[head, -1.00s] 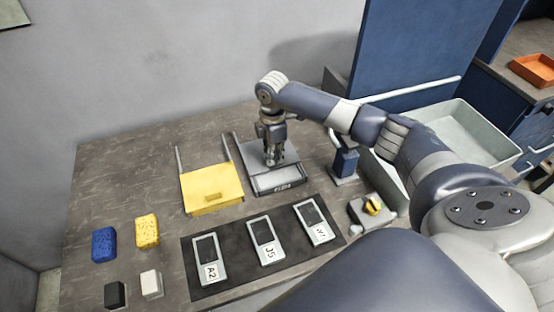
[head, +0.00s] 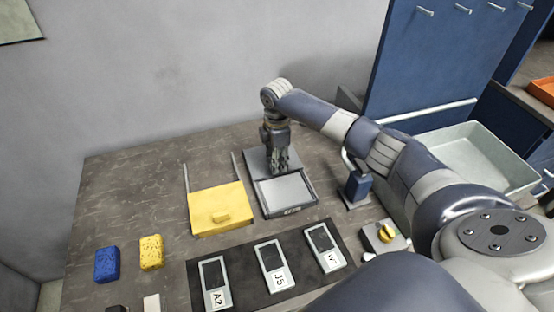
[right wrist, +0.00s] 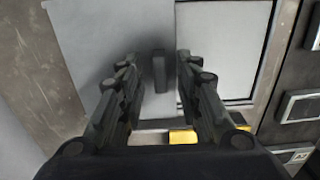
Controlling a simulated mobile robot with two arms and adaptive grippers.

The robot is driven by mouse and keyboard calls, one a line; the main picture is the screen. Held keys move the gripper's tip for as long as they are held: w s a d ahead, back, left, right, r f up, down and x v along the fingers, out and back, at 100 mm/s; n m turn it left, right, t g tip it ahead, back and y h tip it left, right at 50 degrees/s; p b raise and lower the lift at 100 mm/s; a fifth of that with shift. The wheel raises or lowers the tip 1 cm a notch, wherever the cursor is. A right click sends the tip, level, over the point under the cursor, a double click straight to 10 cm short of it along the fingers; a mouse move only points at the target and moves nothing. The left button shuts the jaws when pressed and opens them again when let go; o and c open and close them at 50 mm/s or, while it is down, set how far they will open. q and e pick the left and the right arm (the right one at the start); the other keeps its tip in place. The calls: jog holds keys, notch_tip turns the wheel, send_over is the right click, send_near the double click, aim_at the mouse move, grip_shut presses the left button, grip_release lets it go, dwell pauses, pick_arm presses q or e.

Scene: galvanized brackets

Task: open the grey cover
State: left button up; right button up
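The grey cover (head: 258,160) sits slid back toward the wall on its box. In front of it, the box's light inner area (head: 285,190) shows inside a dark frame. In the right wrist view, the pale cover (right wrist: 120,35) has a small upright grey handle (right wrist: 159,70). My right gripper (head: 281,168) points down over the cover. In the wrist view its fingers (right wrist: 156,75) stand apart on either side of the handle, with gaps visible. My left gripper is not in view.
A yellow covered box (head: 218,205) with two rails is just left. Several labelled devices lie on a black mat (head: 248,290) in front. A blue post (head: 356,188) and a yellow knob unit (head: 386,233) stand right. Blue (head: 107,264) and yellow (head: 152,252) sponges lie left.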

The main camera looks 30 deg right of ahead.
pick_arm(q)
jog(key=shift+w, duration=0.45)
pick_arm(e)
notch_tip(320, 180, up, 12)
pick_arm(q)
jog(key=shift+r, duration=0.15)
pick_arm(e)
jog(key=shift+r, duration=0.1)
